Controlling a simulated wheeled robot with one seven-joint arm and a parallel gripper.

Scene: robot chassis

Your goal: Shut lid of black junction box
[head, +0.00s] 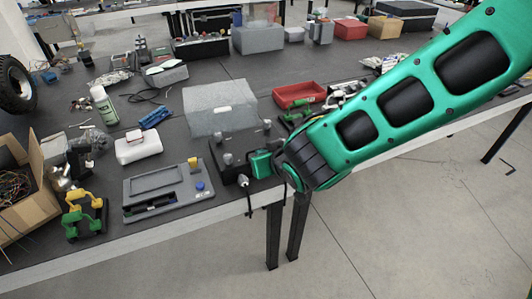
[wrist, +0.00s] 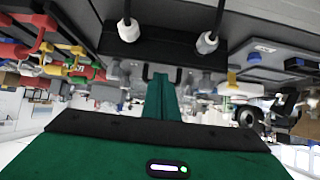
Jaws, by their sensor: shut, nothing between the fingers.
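The black junction box (head: 222,168) sits near the table's front edge in the head view, just left of my gripper, with pale cable glands on it. In the wrist view the box (wrist: 165,46) is a dark block near the top with two white glands and black cables. I cannot make out clearly how its lid stands. My gripper (head: 258,163) is at the right side of the box, close to it; I cannot tell whether it touches. In the wrist view its green fingers (wrist: 164,82) are together and empty, pointing toward the box.
A grey panel device (head: 168,192) lies left of the box. A grey case (head: 220,106) stands behind it, and a red tray (head: 299,94) lies behind to the right. Yellow and green clamps (head: 84,213) stand further left. The table's front edge is close to the box.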

